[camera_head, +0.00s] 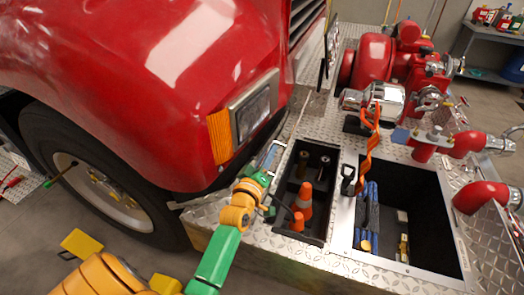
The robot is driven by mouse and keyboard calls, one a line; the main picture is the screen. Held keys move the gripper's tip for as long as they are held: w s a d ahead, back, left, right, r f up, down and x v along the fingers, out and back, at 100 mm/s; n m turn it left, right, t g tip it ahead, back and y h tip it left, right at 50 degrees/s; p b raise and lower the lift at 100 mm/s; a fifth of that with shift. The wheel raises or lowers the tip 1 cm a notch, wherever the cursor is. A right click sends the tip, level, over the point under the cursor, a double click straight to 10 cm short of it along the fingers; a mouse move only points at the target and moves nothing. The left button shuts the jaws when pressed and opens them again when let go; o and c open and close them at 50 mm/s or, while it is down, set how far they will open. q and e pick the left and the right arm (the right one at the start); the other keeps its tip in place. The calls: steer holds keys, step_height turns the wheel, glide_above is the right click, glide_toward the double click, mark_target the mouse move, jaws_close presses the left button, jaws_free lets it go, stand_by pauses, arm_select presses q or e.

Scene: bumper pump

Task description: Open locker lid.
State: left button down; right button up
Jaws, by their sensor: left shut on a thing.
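The locker (305,180) is a black-lined compartment in the diamond-plate bumper deck, and its inside is uncovered. What looks like its narrow metal lid (268,155) stands raised along the compartment's left edge, beside the truck's fender. My left gripper (266,183), on a green and orange arm, is at the lid's near end, shut on what looks like the lid's edge. The exact contact is hidden by the gripper. Orange cones (304,199) and small cylindrical fittings stand inside the locker. My right gripper is not in view.
A larger open compartment (430,235) to the right holds blue items (369,215). A red pump (374,62) and pipes stand behind and to the right. The red truck body (150,80) and tire (65,150) fill the left.

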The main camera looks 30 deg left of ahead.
arm_select(q)
steer(key=shift+w+d+f+m, duration=0.1)
steer(key=shift+d+f+m, duration=0.15)
steer(key=shift+d, duration=0.35)
steer(key=shift+w+d+f+m, duration=0.15)
steer(key=shift+d+m, duration=0.1)
steer(key=shift+d, duration=0.35)
steer(key=shift+s+a, duration=0.1)
steer(key=shift+a, duration=0.15)
steer(key=c, duration=0.9)
jaws_free()
steer(key=shift+a, duration=0.25)
steer(key=shift+o, duration=0.2)
steer(key=shift+a, duration=0.15)
steer(key=v, duration=0.7)
steer(key=shift+b, duration=0.3)
steer(key=shift+s, duration=0.1)
